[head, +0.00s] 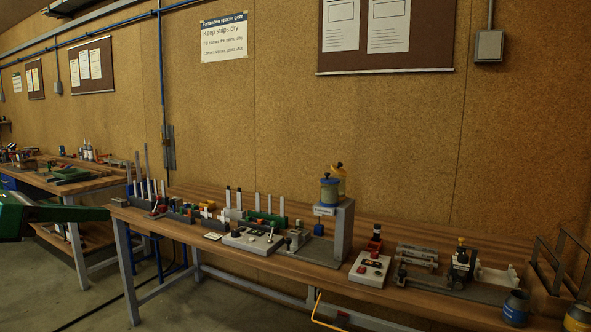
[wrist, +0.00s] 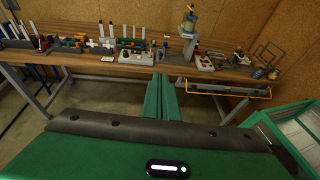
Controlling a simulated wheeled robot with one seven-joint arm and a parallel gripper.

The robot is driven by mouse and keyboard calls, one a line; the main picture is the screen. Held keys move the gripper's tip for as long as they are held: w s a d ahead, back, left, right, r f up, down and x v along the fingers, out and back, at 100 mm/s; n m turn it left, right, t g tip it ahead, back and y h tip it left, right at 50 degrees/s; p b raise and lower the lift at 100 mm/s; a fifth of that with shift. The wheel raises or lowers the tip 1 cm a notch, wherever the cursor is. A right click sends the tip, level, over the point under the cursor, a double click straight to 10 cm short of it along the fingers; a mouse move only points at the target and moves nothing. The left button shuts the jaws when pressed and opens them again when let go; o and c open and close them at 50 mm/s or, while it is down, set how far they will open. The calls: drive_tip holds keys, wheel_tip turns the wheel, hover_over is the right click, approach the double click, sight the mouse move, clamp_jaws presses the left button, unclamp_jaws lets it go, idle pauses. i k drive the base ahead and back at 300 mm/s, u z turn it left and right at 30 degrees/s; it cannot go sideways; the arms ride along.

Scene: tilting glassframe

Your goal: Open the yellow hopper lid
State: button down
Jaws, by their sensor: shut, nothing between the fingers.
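The yellow hopper (head: 339,183) stands behind a blue-topped hopper (head: 329,192) on a grey stand on the long bench. Its yellow lid (head: 339,169) carries a dark knob and looks closed. The blue-topped hopper covers part of the yellow one. In the wrist view the yellow hopper (wrist: 191,8) is small at the top edge. My gripper (head: 107,213) is green and shows at the left of the head view, well left of the hoppers. In the wrist view my gripper (wrist: 162,77) has its two fingers together, empty, pointing toward the bench and well short of the hoppers.
The long wooden bench (head: 390,278) carries several fixtures, a control box (head: 369,268) with red buttons, and racks of upright rods. A wire frame (head: 563,262) stands at the right end. A yellow rail (head: 318,312) runs below the front edge. Floor in front is clear.

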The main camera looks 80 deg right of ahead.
sight(338, 169)
drive_tip(key=i, duration=1.8)
drive_tip(key=z, duration=3.05)
drive_tip(key=i, duration=1)
drive_tip(key=u, duration=0.1)
